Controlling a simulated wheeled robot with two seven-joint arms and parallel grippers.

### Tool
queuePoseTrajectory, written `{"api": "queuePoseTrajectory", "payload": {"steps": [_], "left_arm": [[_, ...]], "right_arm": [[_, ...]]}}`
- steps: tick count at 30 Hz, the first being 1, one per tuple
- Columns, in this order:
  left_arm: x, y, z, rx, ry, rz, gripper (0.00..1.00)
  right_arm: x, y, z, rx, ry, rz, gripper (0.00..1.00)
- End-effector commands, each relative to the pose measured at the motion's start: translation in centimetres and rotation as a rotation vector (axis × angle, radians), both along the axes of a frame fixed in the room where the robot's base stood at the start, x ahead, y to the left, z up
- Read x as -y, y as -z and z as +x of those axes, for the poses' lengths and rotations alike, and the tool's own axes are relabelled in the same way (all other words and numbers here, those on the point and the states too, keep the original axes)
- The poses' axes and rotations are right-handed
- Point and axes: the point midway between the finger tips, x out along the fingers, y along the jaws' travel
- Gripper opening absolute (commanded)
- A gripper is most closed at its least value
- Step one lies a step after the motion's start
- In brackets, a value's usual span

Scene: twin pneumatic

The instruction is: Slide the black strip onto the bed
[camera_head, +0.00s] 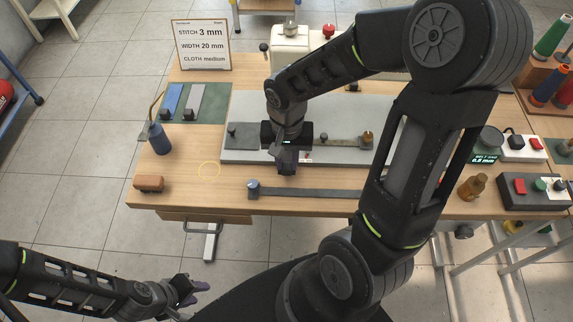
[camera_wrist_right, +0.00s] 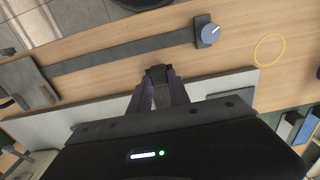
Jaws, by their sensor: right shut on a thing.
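My right gripper (camera_head: 287,163) is over the front part of the flat grey bed (camera_head: 235,154). In the right wrist view its fingers (camera_wrist_right: 158,84) are shut on a small dark block (camera_wrist_right: 158,71), which looks like the end tab of the black strip. The rest of that strip is hidden behind the hand, so I cannot tell how it lies on the bed. The bed also shows in the wrist view (camera_wrist_right: 232,84). My left gripper (camera_head: 190,287) is empty, fingers apart, off the table at the lower left.
A dark bar with a blue-topped knob (camera_head: 253,188) lies along the table front. A green mat (camera_head: 208,117) holds a blue strip (camera_head: 173,98) and a grey strip (camera_head: 197,100). A blue oil can (camera_head: 159,140), brown block (camera_head: 149,183) and yellow ring (camera_head: 208,169) are at left.

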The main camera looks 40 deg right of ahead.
Motion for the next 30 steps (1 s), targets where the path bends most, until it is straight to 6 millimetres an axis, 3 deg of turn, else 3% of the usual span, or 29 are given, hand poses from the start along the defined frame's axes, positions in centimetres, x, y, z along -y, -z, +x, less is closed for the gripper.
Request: {"api": "queuePoseTrajectory", "payload": {"steps": [30], "left_arm": [[-0.1,-1.5,-0.2,-0.007,-0.002,0.005,0.36]], "right_arm": [[5.4,0.0,7.0,-0.001,0.002,0.000,0.00]]}}
